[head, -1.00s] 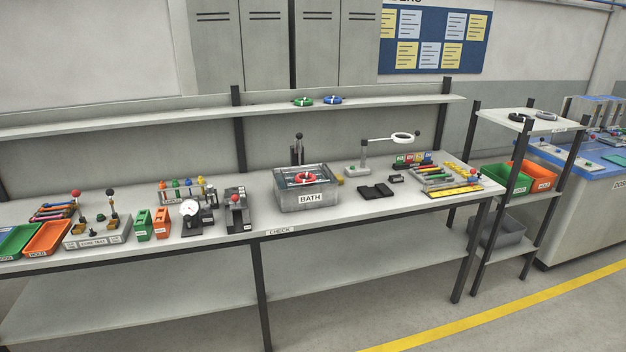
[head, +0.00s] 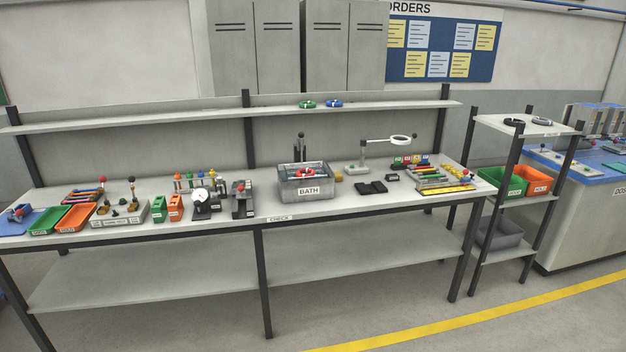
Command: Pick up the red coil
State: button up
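The red coil (head: 306,173) is a small red ring with white marks. It sits in the open top of the grey box labelled BATH (head: 291,191), on the long workbench near the middle of the head view. Part of the coil is hidden by the bath's front rim. My gripper is not in view.
Green (head: 307,104) and blue (head: 335,103) coils lie on the upper shelf. A rack (head: 527,128) stands at right. Floor in front is clear.

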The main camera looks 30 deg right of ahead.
aim_at(299, 173)
jog(key=u, duration=0.3)
jog(key=i, duration=1.6)
jog(key=z, duration=0.25)
